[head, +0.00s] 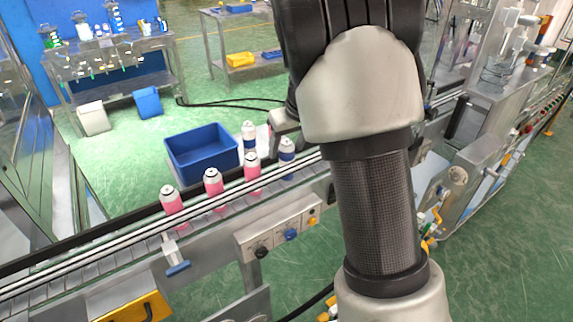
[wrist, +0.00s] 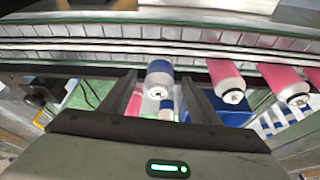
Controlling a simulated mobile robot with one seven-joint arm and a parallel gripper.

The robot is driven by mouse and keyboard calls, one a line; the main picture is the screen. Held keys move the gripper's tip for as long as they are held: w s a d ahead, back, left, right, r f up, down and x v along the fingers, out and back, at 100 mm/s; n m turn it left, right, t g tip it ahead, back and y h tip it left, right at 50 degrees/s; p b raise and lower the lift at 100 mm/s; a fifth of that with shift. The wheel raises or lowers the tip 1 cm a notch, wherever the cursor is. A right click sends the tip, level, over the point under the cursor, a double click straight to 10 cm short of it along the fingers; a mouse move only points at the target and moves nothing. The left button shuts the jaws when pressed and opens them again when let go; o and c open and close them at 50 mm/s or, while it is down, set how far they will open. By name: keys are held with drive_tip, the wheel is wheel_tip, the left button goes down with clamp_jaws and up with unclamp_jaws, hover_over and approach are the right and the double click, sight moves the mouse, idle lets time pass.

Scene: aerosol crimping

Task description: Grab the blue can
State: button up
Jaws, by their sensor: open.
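A blue and white can (head: 287,160) stands on the conveyor at the right end of a row of cans, close to my arm. In the wrist view the same can (wrist: 159,72) lies between the two fingers of my gripper (wrist: 158,80). The gripper is open, with one finger on either side of the can; I cannot tell whether either touches it. A second blue and white can (head: 249,138) stands behind the conveyor, beside the blue bin; in the wrist view it is partly hidden below the first. My arm hides most of the gripper in the head view.
Pink and white cans (head: 213,192) stand along the conveyor (head: 110,245) to the left; the nearest (wrist: 228,82) is just right of the right finger. A blue bin (head: 178,150) sits behind the conveyor. A control box (head: 270,235) is on the conveyor's near side.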

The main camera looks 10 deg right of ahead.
drive_tip(key=shift+w+f, duration=0.25)
drive_tip(key=shift+f, duration=0.4)
drive_tip(key=c, duration=1.4)
drive_tip(key=shift+r, duration=0.1)
